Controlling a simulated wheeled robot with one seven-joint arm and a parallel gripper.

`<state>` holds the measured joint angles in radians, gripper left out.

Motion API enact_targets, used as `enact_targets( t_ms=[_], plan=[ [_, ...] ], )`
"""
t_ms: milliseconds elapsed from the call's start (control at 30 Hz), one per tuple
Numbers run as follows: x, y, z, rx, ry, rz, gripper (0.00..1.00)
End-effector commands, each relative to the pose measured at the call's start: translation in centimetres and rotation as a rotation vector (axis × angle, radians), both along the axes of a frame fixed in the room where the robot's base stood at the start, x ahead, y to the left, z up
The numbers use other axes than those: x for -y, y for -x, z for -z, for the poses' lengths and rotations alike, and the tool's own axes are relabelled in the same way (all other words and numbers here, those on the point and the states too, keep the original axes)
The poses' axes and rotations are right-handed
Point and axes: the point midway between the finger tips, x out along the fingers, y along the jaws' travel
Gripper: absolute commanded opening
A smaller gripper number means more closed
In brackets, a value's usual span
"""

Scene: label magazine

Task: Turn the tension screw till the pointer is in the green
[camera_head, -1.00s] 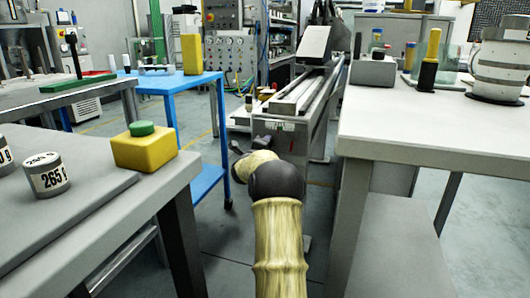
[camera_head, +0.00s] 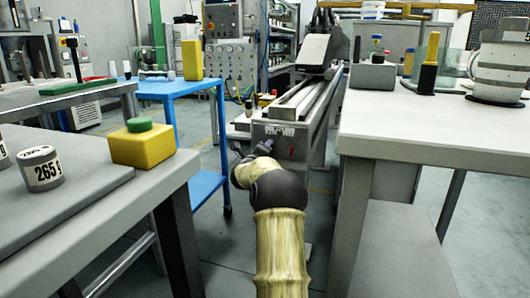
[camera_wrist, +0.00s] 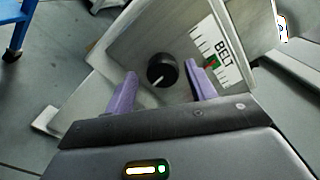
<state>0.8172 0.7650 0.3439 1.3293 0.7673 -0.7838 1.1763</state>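The tension screw (camera_wrist: 162,70) is a round black knob with a white line, on the grey end plate of the belt machine (camera_wrist: 110,60). My gripper (camera_wrist: 161,72) is open, with one purple finger on each side of the knob. A gap shows on both sides; I cannot tell whether the fingertips are level with the knob in depth. Right of it is a white scale (camera_wrist: 222,48) marked BELT, with black ticks, a green patch and a little red near the right fingertip. The pointer's exact place is too small to tell. In the head view, my arm hides the knob.
A blue cart (camera_head: 180,85) stands left of the machine. A grey table (camera_head: 75,235) with a yellow block (camera_head: 143,150) and weights is at the near left. A white table (camera_head: 430,125) is at the right. My arm is in the aisle between them.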

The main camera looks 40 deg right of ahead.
Motion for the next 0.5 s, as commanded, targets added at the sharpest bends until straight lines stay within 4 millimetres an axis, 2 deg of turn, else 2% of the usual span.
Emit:
enact_targets(
  t_ms=[333, 500],
  plan=[
    [-0.02, 0.09, -0.23, 0.001, 0.004, 0.001, 0.57],
    [-0.85, 0.47, -0.33, 0.000, 0.004, 0.000, 0.57]
  ],
)
